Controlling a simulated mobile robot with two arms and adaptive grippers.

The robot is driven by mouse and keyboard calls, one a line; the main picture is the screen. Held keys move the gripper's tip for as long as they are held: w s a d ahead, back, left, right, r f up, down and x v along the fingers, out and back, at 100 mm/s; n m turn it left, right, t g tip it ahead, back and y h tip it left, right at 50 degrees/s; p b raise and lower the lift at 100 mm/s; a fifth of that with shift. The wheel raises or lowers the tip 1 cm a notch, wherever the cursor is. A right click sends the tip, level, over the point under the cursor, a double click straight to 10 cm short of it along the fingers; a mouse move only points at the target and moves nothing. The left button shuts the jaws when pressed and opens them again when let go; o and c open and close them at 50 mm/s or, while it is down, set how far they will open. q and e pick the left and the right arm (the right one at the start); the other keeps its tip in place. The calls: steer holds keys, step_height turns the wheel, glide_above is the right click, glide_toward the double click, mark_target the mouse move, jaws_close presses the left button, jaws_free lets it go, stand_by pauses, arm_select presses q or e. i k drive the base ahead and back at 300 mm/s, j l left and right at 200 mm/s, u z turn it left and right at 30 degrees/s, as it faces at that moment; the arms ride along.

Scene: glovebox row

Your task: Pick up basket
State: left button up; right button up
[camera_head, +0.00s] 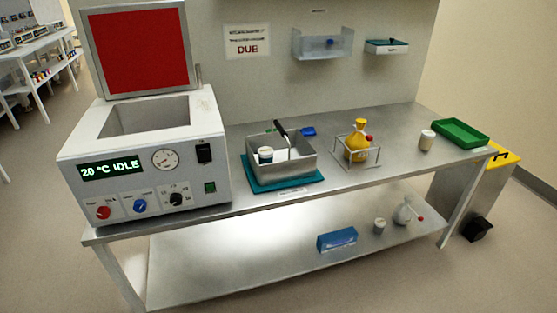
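A grey metal open-topped container, which looks like the basket (296,166), sits on a teal mat (262,187) near the middle of the bench. A black-tipped handle (280,129) rises above it. A white jar with a dark band (265,155) is inside it. A small wire-frame rack (374,159) stands to its right, around a yellow flask (356,146) with a red part. Neither of my grippers is in view.
A white bath unit (145,155) with a raised red-faced lid stands on the bench (235,210) at left. A white jar (427,140) and green tray (461,132) are at right. The lower shelf (220,260) holds a blue box (337,240) and small vessels. Floor in front is clear.

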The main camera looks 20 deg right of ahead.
mark_target(280, 147)
steer(key=i+l, duration=0.1)
steer(key=l, duration=0.25)
steer(key=i+l, duration=0.15)
steer(key=l, duration=0.2)
steer(key=i+l, duration=0.1)
steer(key=l, duration=0.25)
steer(key=i+l, duration=0.15)
steer(key=l, duration=0.2)
steer(key=u, duration=0.05)
